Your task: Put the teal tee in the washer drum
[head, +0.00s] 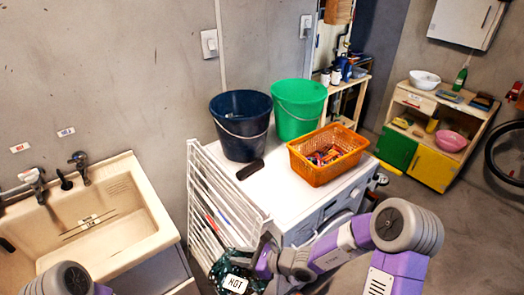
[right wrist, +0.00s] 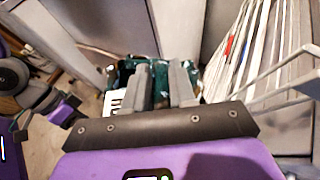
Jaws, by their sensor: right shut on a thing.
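The dark teal tee (head: 221,268), with a white patch reading "NGT", hangs low at the bottom middle of the head view. My right gripper (head: 262,255) is shut on it. In the right wrist view the teal cloth (right wrist: 124,72) bunches around and behind the two grey fingers (right wrist: 162,86). The white washer (head: 312,212) stands behind and right of the gripper. My right arm covers much of its front, and the drum's inside is hidden. A purple and grey part of mine shows at the left of the right wrist view; its finger state is unclear.
A white drying rack (head: 212,195) stands against the washer's left side, close to the gripper. An orange basket (head: 322,172), a green bucket (head: 297,112) and a navy bucket (head: 240,128) stand on the washer. A beige sink (head: 140,192) is at left. Floor is clear at right.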

